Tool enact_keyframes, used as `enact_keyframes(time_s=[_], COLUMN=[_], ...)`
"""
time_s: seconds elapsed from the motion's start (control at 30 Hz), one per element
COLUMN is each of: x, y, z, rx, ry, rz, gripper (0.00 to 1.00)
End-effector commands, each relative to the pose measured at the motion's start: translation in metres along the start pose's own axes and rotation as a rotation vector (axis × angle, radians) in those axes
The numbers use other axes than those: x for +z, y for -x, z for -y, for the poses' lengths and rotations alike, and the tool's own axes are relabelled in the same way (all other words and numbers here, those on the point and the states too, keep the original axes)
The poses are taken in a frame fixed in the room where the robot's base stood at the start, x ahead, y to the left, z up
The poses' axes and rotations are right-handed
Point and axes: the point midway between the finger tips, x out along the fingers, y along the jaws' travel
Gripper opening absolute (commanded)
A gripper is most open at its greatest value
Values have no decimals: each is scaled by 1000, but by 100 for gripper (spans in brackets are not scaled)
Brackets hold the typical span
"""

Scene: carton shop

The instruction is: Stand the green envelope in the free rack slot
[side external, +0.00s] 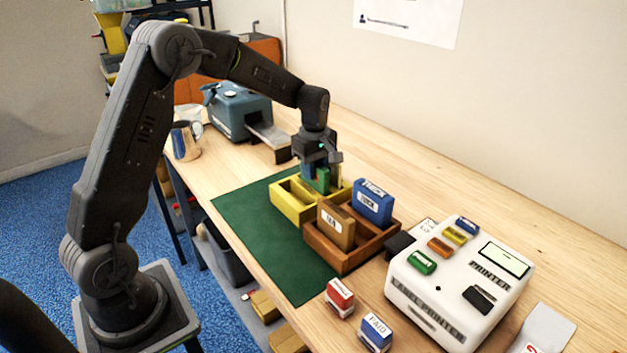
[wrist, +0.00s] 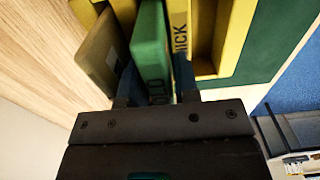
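The green envelope (side external: 323,180) stands upright between the fingers of my gripper (side external: 322,165), with its lower end down at the yellow rack (side external: 290,208). In the wrist view the green envelope (wrist: 150,45) shows part of a label, and the blue-grey fingers of my gripper (wrist: 157,88) lie against both its sides. A brownish-olive piece (wrist: 103,52) is on its left, and a yellow piece with lettering (wrist: 179,28) is close on its right, both at the yellow rack (wrist: 238,40). I cannot tell whether the envelope touches the slot floor.
A brown wooden tray (side external: 345,263) with a tan block (side external: 335,224) and a blue block (side external: 372,201) stands right beside the rack. A white printer (side external: 455,285) is farther right. The green mat (side external: 250,225) is clear left of the rack.

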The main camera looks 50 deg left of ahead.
Motion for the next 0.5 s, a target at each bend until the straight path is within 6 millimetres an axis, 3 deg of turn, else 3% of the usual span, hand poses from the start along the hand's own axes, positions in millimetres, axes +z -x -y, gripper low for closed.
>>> enact_keyframes(time_s=[0.3, 0.5], x=[0, 0], y=[0, 1], z=[0, 0], rx=[0, 1], ry=[0, 0], rz=[0, 0], gripper=[0, 0])
